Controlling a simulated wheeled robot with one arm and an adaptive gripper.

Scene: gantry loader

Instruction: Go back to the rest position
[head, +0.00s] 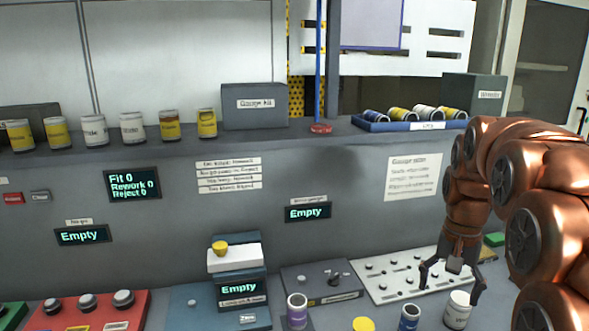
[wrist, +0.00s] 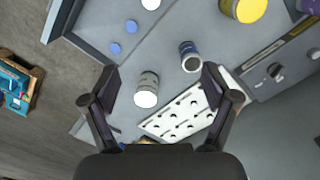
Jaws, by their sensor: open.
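My gripper (head: 450,281) points down at the right of the bench in the head view, its two dark fingers spread. In the wrist view the gripper (wrist: 160,80) is open, with a white-topped can (wrist: 146,92) showing between the fingers. That white can (head: 457,310) stands on the bench below the gripper in the head view; no finger clearly touches it. A blue can (head: 409,318) stands to its left, and it also shows in the wrist view (wrist: 189,57). My copper arm fills the right side of the head view.
A white peg plate (head: 385,283) lies close behind the gripper. A purple-banded can (head: 297,311) and a yellow-topped can (head: 364,324) stand farther left. A shelf above holds several cans, a grey box (head: 254,107) and a blue tray (head: 409,125) of cans.

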